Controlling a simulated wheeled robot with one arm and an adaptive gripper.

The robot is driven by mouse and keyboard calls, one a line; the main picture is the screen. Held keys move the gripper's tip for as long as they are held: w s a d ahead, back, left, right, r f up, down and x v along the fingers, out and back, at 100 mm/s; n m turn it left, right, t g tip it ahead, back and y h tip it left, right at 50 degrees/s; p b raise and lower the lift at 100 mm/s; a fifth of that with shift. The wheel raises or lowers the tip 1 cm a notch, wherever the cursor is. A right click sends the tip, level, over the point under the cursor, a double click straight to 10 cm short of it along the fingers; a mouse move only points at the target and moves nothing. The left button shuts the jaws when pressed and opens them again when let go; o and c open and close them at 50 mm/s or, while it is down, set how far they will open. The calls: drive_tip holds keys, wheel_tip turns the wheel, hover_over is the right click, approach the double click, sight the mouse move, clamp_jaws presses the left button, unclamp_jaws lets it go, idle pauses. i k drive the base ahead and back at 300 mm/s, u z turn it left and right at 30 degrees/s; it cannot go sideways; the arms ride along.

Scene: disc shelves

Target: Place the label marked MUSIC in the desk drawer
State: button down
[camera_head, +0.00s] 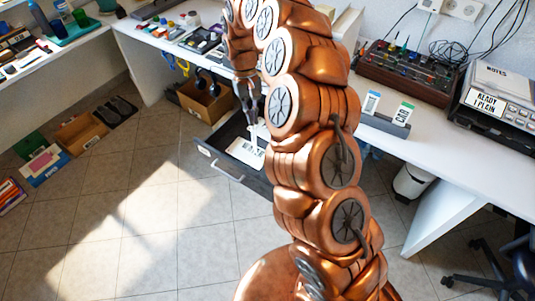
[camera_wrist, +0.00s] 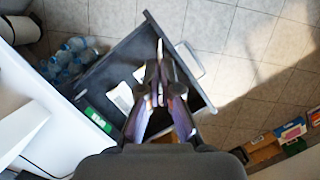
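The desk drawer (camera_head: 205,151) is pulled open in the head view, and it also shows in the wrist view (camera_wrist: 101,77). My gripper (camera_head: 250,112) points down over the drawer. In the wrist view, its fingers (camera_wrist: 160,68) come together on a thin white label (camera_wrist: 159,49), seen edge-on. This label (camera_head: 259,131) shows just below the fingertips in the head view; I cannot read its marking. A white piece with dark print (camera_head: 246,152) lies in the drawer, and white pieces (camera_wrist: 122,98) show there in the wrist view. I cannot tell whether the held label touches the drawer floor.
A holder (camera_head: 384,125) on the desk carries a blue-topped label (camera_head: 371,102) and a green-topped label (camera_head: 404,113). A cardboard box (camera_head: 205,100) stands on the floor beyond the drawer. A white bin (camera_head: 412,181) stands under the desk. The floor before the drawer is clear.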

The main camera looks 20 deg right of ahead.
sight(262, 144)
drive_tip(key=k, duration=0.9)
drive_tip(key=u, duration=0.8)
drive_tip(key=i, duration=0.75)
drive_tip(key=u, duration=0.45)
drive_tip(key=i, duration=0.85)
drive_tip(key=z, duration=0.85)
drive_tip(key=i, duration=0.45)
drive_tip(key=z, duration=0.4)
